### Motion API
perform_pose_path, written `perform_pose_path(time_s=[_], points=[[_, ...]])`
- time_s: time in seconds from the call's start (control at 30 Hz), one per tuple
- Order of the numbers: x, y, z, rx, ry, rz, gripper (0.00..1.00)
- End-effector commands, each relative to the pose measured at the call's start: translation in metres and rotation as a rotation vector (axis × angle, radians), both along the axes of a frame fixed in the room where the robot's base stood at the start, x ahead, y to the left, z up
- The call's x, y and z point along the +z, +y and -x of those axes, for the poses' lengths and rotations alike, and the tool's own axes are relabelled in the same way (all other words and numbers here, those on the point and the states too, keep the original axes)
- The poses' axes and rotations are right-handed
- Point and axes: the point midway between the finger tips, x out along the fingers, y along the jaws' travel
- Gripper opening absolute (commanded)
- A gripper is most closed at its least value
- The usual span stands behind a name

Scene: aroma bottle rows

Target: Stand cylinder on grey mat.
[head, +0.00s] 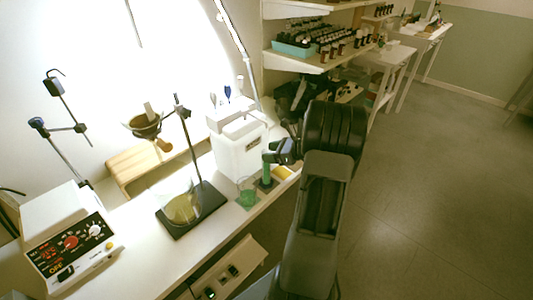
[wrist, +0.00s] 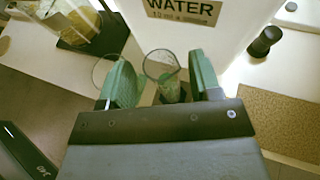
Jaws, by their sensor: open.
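A clear glass cylinder (wrist: 163,72) stands between the two green fingers of my gripper (wrist: 160,60) in the wrist view. The fingers are open, with a gap on each side of the glass. In the head view my gripper (head: 270,152) is low over the bench edge, and its green finger hides most of the cylinder. A dark grey mat (head: 264,185) shows just below it. The cylinder looks upright, with its base appearing to rest on this mat; the contact is partly hidden.
A green mat (head: 247,200) with clear glassware lies left of the grey mat, and a yellow mat (head: 283,173) lies right. A white water container (head: 238,152) stands close behind. A stand with a dark base (head: 205,212) and a flask is further left.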

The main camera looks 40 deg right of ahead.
Motion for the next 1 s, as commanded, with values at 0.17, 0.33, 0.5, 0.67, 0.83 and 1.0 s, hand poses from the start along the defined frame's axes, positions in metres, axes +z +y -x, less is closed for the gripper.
perform_pose_path(time_s=[0.17,0.33,0.5,0.67,0.83,1.0], points=[[0.014,-0.02,0.029,-0.005,-0.001,0.002,0.58],[0.026,-0.034,0.052,-0.003,-0.001,0.002,0.58],[0.033,-0.044,0.069,-0.003,0.0,0.0,0.58],[0.037,-0.049,0.076,0.0,0.0,0.0,0.58],[0.044,-0.016,0.069,0.124,0.018,0.1,0.58],[0.056,0.093,0.069,0.586,0.024,0.488,0.58]])
